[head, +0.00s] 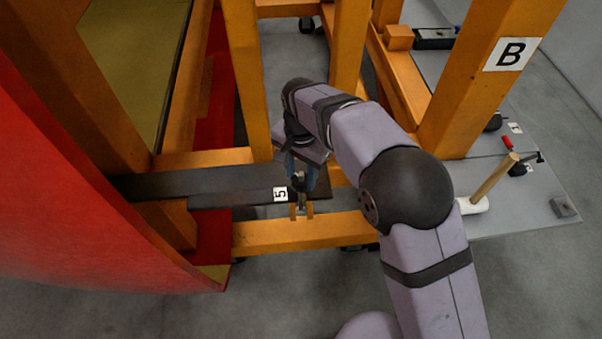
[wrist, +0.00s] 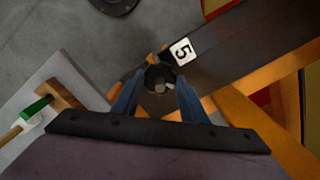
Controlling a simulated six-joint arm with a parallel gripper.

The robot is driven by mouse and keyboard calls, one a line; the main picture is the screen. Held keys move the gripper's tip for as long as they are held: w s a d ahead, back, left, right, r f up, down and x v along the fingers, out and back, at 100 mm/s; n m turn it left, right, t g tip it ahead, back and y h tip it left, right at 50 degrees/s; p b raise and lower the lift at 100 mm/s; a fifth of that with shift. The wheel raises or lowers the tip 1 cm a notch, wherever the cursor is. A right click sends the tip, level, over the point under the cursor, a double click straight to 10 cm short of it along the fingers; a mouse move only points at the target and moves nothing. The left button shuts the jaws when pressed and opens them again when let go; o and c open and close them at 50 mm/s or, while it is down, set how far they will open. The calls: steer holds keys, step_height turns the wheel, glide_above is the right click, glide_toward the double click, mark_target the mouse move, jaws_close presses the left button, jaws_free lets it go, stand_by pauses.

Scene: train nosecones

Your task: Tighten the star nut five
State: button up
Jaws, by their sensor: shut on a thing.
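The star nut (wrist: 158,79) is a dark knob with a paler centre, sitting at the end of a dark bar beside a white label marked 5 (wrist: 182,52). In the wrist view my gripper (wrist: 156,84) has its two blue fingers on either side of the nut, closed on it. In the head view my gripper (head: 300,176) points down at the bar's right end, next to the label 5 (head: 280,194). The nut is small there and partly hidden by the fingers. A bolt and small orange bracket show just below it.
The dark bar (head: 225,186) runs left to the large red nosecone (head: 60,190). Orange frame posts stand close behind my arm, one with a label B (head: 511,54). A grey platform (head: 535,200) at right carries a mallet (head: 490,182) and other tools.

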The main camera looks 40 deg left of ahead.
steer(key=m, duration=0.5)
steer(key=shift+w+r+m, duration=0.1)
steer(key=shift+m, duration=0.2)
steer(key=m, duration=1.1)
steer(key=shift+m, duration=0.3)
steer(key=m, duration=0.5)
steer(key=shift+m, duration=0.4)
steer(key=shift+a, duration=0.1)
steer(key=o, duration=1)
steer(key=shift+o, duration=0.2)
steer(key=shift+b, duration=0.3)
